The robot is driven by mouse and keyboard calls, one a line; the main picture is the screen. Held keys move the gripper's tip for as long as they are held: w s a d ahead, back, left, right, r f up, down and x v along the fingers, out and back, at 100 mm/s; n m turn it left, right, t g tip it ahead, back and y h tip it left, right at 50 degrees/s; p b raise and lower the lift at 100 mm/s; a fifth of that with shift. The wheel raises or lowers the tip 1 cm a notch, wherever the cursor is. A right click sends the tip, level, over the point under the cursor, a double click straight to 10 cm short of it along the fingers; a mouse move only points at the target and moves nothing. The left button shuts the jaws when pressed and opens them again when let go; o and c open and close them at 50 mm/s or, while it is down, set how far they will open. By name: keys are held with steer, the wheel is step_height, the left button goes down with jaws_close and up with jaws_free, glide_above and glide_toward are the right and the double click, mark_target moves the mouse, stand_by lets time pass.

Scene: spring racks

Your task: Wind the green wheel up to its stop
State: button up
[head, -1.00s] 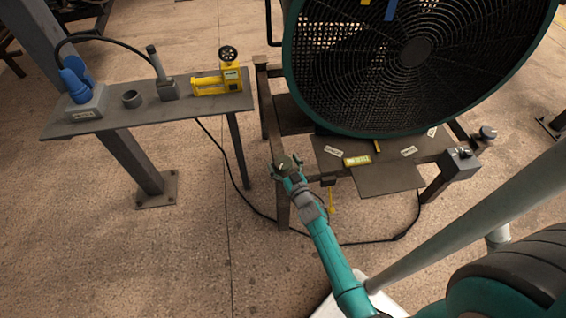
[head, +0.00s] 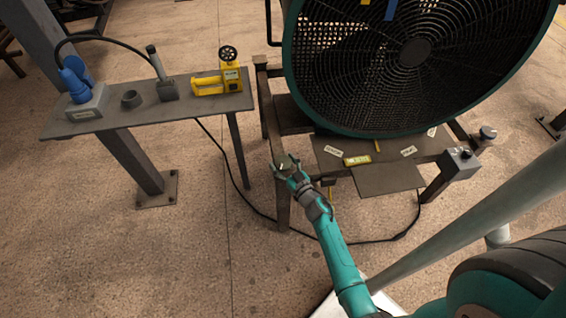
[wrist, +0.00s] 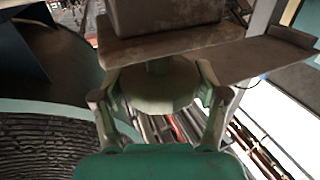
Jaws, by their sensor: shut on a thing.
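The green wheel (wrist: 158,88) is a dull green round knob in the middle of the wrist view, below a brown block on a short stem. My gripper (wrist: 160,98) has one finger on each side of the wheel's rim and is shut on it. In the head view the wheel (head: 286,161) is small, at the left front corner of the fan's frame, with my gripper (head: 287,170) around it. The fingers hide part of its rim.
The large caged fan (head: 415,55) stands just behind and right of my gripper. A side table (head: 120,120) with a yellow tool (head: 215,85) is at the left. A control box (head: 459,165) is at the right. A black cable (head: 340,243) runs over the floor.

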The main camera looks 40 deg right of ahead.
steer(key=shift+d+n+y, duration=0.1)
steer(key=shift+n+y, duration=0.7)
steer(key=shift+y, duration=0.5)
steer(key=n+y, duration=0.2)
steer(key=y, duration=0.1)
steer(key=shift+y, duration=0.4)
steer(key=shift+n+g+y, duration=0.7)
steer(key=shift+n+y, duration=1.3)
steer(key=shift+y, duration=0.9)
steer(key=o, duration=1.2)
steer(key=v, duration=1.2)
steer(key=shift+r, duration=0.15)
